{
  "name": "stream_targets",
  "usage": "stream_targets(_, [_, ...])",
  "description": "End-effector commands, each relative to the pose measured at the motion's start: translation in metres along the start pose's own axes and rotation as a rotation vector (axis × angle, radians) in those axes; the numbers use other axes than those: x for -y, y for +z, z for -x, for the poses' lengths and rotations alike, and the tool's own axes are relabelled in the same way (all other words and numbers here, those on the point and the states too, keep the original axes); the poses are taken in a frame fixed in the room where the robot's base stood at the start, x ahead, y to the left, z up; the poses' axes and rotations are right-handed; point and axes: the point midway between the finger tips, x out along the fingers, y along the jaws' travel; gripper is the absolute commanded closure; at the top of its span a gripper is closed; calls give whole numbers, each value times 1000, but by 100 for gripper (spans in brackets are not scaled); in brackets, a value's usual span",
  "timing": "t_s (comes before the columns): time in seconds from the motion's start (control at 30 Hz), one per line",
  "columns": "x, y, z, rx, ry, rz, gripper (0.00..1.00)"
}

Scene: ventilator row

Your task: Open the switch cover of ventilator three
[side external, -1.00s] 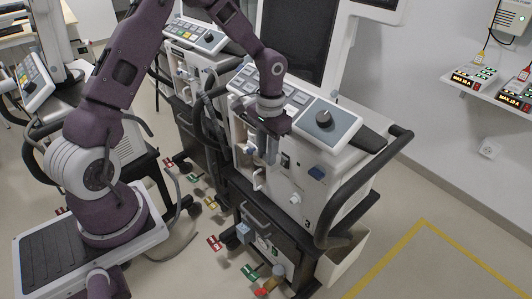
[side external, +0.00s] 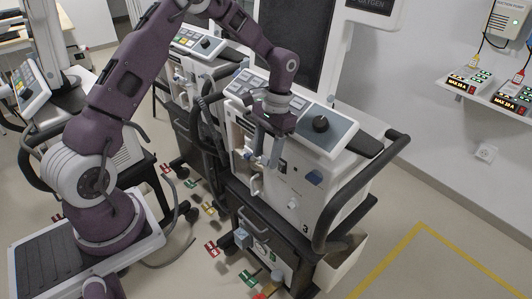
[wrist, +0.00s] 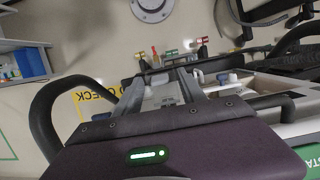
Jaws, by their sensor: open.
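Ventilator three (side external: 318,205), a white unit with a "3" low on its front, stands centre right in the side external view. The switch cover cannot be made out now; the gripper fingers overlap the dark switch area of the panel. I cannot tell whether the fingers touch the panel. In the wrist view my gripper (wrist: 163,82) shows two grey fingers apart, with nothing clearly held between them.
A black handle bar (side external: 345,205) curves around the right side of ventilator three. A control panel with a dark knob (side external: 320,124) tops it. Another ventilator (side external: 190,70) stands behind left. Coloured tags lie near the floor. Open floor with a yellow line (side external: 420,228) lies right.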

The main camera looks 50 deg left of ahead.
Motion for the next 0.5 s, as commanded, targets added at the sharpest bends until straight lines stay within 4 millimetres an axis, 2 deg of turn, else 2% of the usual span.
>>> stream_targets(0.3, [0, -1, 58, -4, -1, 1, 53])
stream_targets(0.5, [0, 0, 70, -1, 0, 0, 53])
